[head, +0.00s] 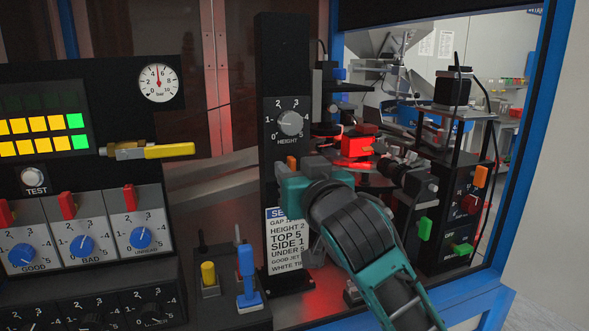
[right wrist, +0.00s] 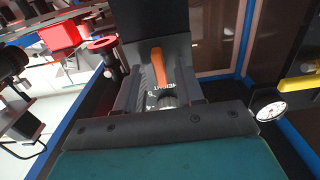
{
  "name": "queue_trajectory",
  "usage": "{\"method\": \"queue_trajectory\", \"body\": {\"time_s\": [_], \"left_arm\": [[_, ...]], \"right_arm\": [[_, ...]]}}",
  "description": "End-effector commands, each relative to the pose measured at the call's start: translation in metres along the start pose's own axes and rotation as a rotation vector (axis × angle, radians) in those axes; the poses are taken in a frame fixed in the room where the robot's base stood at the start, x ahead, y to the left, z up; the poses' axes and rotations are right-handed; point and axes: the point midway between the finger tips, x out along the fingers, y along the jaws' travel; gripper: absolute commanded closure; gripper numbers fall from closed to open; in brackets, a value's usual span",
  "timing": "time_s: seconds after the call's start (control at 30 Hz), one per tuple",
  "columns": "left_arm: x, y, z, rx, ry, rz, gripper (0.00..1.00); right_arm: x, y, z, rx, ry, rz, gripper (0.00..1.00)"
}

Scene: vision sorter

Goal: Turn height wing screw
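The height wing screw shows in the right wrist view as an orange wing (right wrist: 158,66) on the black column, which appears upside down there. My right gripper (head: 292,172) is at the column just below the dial. Its fingers (right wrist: 160,88) are apart, one on each side of the wing, with part of the HEIGHT lettering visible between them. Contact with the wing cannot be told. My left gripper is not in view.
The black column (head: 283,50) carries a settings card (head: 288,242) listing HEIGHT 2. Right of it are a red block (head: 356,146) and camera-like devices. A yellow-handled valve (head: 165,151), a gauge (head: 159,83) and a knob panel are left. A blue frame post (head: 530,140) bounds the right.

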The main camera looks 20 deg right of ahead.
Motion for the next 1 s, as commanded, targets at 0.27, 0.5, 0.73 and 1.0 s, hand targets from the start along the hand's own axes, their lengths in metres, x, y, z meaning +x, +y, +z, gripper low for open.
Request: {"method": "queue_trajectory", "body": {"time_s": [0.27,0.5,0.73,1.0], "left_arm": [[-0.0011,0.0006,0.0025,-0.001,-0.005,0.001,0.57],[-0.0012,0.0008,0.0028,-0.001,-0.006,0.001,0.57],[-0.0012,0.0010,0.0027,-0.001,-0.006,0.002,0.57],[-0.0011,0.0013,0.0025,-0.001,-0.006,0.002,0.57]], "right_arm": [[0.0000,0.0001,0.0001,0.000,0.000,0.000,0.73],[0.0001,0.0001,0.0000,0.000,0.000,0.000,0.96],[0.0001,0.0001,-0.0001,0.000,0.000,0.000,1.00],[0.0001,0.0000,-0.0002,-0.027,0.001,0.000,1.00]]}}
